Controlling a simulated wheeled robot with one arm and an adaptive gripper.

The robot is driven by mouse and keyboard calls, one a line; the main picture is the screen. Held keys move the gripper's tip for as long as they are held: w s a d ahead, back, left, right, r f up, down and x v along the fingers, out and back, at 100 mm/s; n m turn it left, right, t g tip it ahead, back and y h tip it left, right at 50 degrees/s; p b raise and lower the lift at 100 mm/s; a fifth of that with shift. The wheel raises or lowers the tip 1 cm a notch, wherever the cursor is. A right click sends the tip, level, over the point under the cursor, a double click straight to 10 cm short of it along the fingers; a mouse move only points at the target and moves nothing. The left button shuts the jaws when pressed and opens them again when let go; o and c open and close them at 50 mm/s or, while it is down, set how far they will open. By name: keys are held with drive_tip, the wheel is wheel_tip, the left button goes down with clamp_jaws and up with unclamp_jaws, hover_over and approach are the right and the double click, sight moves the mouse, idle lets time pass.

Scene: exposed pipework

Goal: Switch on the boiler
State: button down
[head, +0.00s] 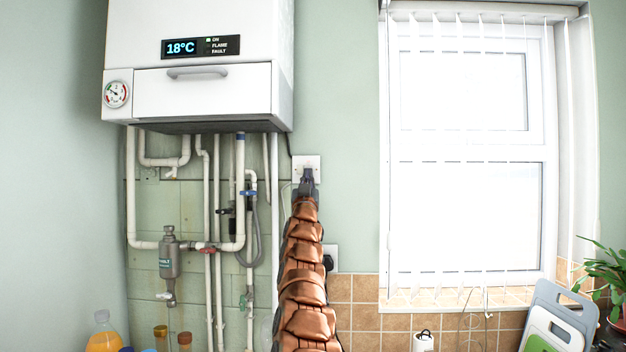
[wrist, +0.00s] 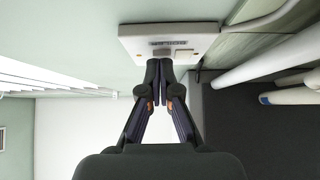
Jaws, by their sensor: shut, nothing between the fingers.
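The white boiler (head: 200,95) hangs on the wall at the upper left in the head view. A white wall switch plate (head: 313,161) is just right of and below the boiler. It also shows in the wrist view (wrist: 195,42), with a small rocker on its face. My gripper (head: 307,174) is shut and empty, its tips at the lower edge of the plate's face. In the wrist view the fingertips (wrist: 166,68) hide part of the plate; contact is unclear.
White pipes (head: 215,240) with valves run below the boiler, left of my arm. A second socket with a black plug (head: 328,262) is below the switch plate. A window with blinds (head: 465,150) is at right. Bottles (head: 103,333) stand at the lower left.

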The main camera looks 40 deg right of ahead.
drive_tip(key=shift+f, duration=0.15)
drive_tip(key=b+v, duration=0.8)
drive_tip(key=v, duration=0.5)
drive_tip(key=shift+r, duration=0.25)
idle(0.4)
drive_tip(key=shift+s+a, duration=0.1)
idle(0.5)
